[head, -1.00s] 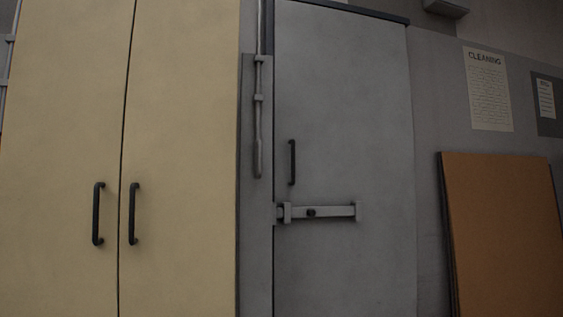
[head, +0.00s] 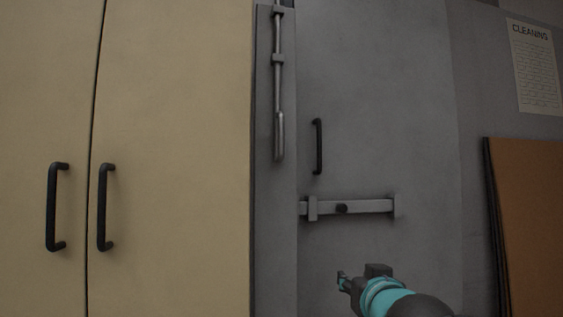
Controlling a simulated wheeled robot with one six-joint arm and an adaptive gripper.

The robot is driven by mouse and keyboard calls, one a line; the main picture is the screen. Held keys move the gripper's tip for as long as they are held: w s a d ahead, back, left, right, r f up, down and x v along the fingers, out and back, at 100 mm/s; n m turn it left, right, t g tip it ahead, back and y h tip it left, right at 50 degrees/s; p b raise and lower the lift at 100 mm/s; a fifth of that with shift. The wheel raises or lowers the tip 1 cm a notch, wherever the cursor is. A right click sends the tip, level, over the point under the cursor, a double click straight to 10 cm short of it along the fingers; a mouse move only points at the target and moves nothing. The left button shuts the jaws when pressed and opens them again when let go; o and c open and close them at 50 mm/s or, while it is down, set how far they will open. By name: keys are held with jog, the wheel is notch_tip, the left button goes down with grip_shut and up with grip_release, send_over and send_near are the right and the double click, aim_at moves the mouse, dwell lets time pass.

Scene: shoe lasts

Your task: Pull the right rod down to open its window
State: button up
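The right rod (head: 278,90) is a thin grey vertical bar on a narrow grey panel between the yellow cabinet and the grey door. It runs through small brackets and ends in a thicker handle (head: 279,137) at its lower end. Its top runs out of the picture, and its window is not in view. My gripper (head: 342,281) is at the lower right, in front of the grey door. It is below and to the right of the rod's handle and apart from it. It is small and dark, so I cannot tell whether its fingers are open.
A grey door (head: 375,110) has a black handle (head: 318,146) and a horizontal sliding bolt (head: 350,207) close to the rod. A yellow double-door cabinet (head: 180,120) with black handles stands left. A brown board (head: 530,225) leans at the right, below a cleaning notice (head: 537,65).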

jog(key=w+a+r+n+t+y, duration=0.1)
jog(key=w+a+r+t+y, duration=0.25)
jog(key=r, duration=0.65)
jog(key=n+t+y+b, duration=0.2)
jog(key=n+t+y, duration=0.2)
jog(key=y, duration=0.3)
send_near(282, 133)
jog(key=shift+g, duration=0.25)
jog(key=p+x, duration=0.4)
jog(key=x, duration=0.7)
jog(key=shift+s+d+r+p, duration=0.1)
jog(key=shift+p, duration=0.2)
grip_shut()
